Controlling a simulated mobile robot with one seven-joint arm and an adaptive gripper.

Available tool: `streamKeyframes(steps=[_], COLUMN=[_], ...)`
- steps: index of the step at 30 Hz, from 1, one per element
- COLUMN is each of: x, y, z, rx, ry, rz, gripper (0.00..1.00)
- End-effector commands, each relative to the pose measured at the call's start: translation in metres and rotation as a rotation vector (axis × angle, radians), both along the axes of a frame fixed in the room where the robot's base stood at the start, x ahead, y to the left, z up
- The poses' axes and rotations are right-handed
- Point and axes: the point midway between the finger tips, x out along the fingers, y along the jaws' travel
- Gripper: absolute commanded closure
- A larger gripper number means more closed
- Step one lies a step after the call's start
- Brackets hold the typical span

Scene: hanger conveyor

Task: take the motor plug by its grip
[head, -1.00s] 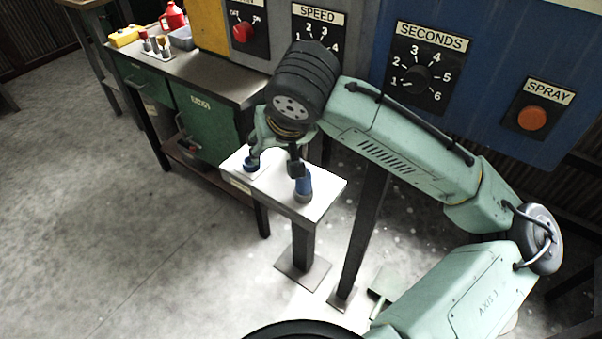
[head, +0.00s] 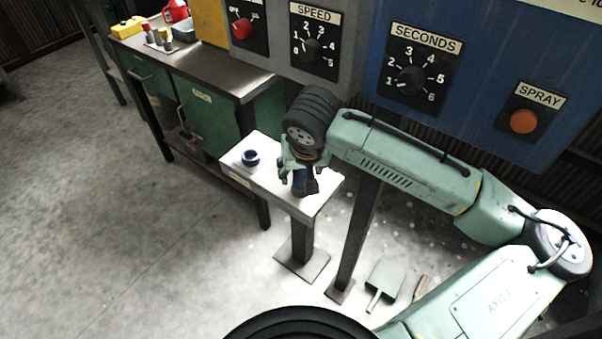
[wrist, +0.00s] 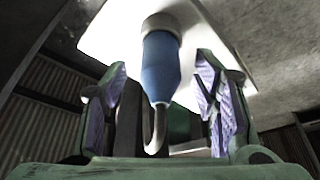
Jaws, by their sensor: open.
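The motor plug is a blue cylinder with a grey collar. In the head view the plug (head: 301,184) stands on the right part of a small white-topped stand (head: 262,181), partly hidden by my gripper. In the wrist view the plug's blue grip (wrist: 161,68) shows between my two fingers, with a pale bent cable at its lower end. My gripper (wrist: 164,92) is open, one finger on each side of the plug, with a visible gap on both sides. In the head view my gripper (head: 298,172) is at the plug.
A blue ring-shaped piece (head: 250,157) sits on the left part of the stand. A green workbench (head: 205,115) is behind it at left. A panel with dials and an orange spray button (head: 523,122) rises behind my arm. The floor at left is clear.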

Motion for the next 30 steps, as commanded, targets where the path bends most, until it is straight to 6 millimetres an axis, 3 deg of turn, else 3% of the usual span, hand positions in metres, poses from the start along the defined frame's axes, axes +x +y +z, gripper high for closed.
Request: streamKeyframes(steps=[4, 12, 30], x=[0.0055, 0.0064, 0.0061], y=[0.0013, 0.0015, 0.0016], z=[-0.0131, -0.0153, -0.015], rx=[0.001, 0.001, 0.001], ry=[0.0, -0.001, -0.001], rz=[0.0, 0.001, 0.001], gripper=[0.46, 0.47, 0.87])
